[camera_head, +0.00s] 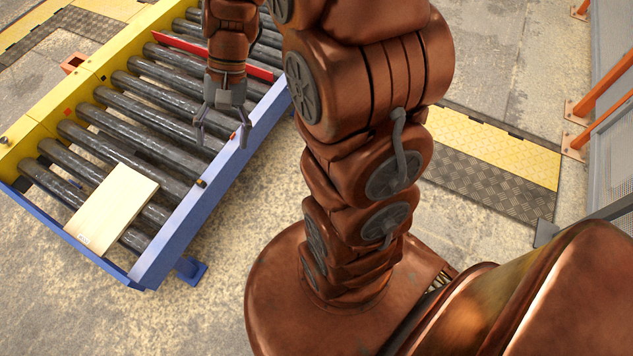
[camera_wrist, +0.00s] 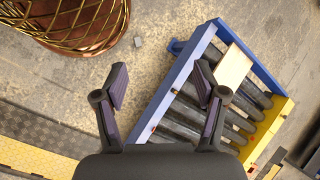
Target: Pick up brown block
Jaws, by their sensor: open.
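The block is a pale tan wooden board (camera_head: 112,208) lying flat across the rollers at the near left end of the conveyor (camera_head: 165,232). It also shows in the wrist view (camera_wrist: 232,68), beyond the right finger and partly hidden by it. My gripper (camera_head: 221,138) is open and empty. It hangs over the conveyor's near right side, up and to the right of the board and apart from it. In the wrist view both fingers of my gripper (camera_wrist: 162,88) are spread, with bare floor and the conveyor's blue edge between them.
The conveyor has blue and yellow side rails and a red bar (camera_head: 180,46) across its rollers farther back. Yellow and black floor plates (camera_head: 490,160) lie at right, near an orange-framed fence (camera_head: 608,120). The floor left of my base is clear.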

